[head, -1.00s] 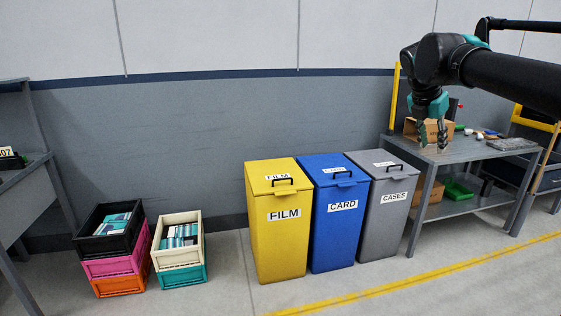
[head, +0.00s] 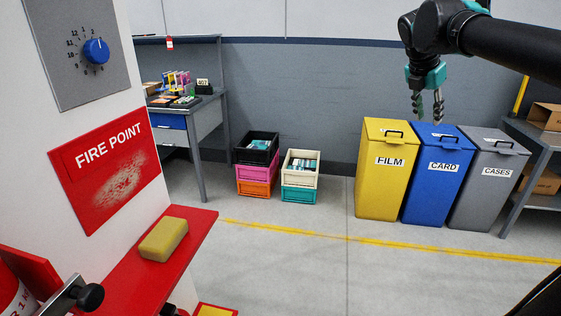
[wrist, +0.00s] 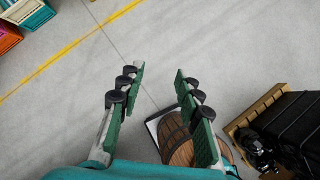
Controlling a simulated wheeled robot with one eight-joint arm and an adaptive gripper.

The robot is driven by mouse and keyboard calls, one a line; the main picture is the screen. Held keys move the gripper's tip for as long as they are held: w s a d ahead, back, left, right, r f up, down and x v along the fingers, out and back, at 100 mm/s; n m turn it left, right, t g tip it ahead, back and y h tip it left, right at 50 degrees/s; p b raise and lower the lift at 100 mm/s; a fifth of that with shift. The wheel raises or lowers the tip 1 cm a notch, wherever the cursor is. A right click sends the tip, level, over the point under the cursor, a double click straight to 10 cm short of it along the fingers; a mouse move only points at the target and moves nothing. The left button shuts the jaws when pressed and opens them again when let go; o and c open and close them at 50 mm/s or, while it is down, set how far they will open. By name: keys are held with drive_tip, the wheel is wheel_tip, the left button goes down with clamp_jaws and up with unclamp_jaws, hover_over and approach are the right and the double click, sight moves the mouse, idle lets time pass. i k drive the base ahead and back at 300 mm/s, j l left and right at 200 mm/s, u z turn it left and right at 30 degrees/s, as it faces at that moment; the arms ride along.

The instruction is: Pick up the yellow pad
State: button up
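The yellow pad (head: 163,240) is a block with rounded edges in the head view. It lies on a red shelf (head: 185,250) below a red FIRE POINT sign (head: 104,163) at the left. My gripper (head: 427,108) is up at the right of the head view, well away from the pad. In the wrist view my gripper (wrist: 158,105) has its two fingers spread apart with nothing between them. The pad does not show in the wrist view.
A fire extinguisher (head: 12,290) stands at the lower left near the shelf. Yellow, blue and grey bins (head: 386,175) stand at the right. Stacked crates (head: 300,180) and a workbench (head: 205,120) are at the back. The middle floor is clear.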

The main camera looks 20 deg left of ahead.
sight(161, 242)
drive_tip(key=k+u, duration=0.3)
drive_tip(key=k+j+u, duration=0.25)
drive_tip(key=k, duration=0.15)
drive_tip(key=k+u, duration=0.2)
drive_tip(key=u, duration=0.3)
drive_tip(key=k+j+u, duration=0.1)
drive_tip(key=u, duration=0.4)
drive_tip(key=k, duration=0.1)
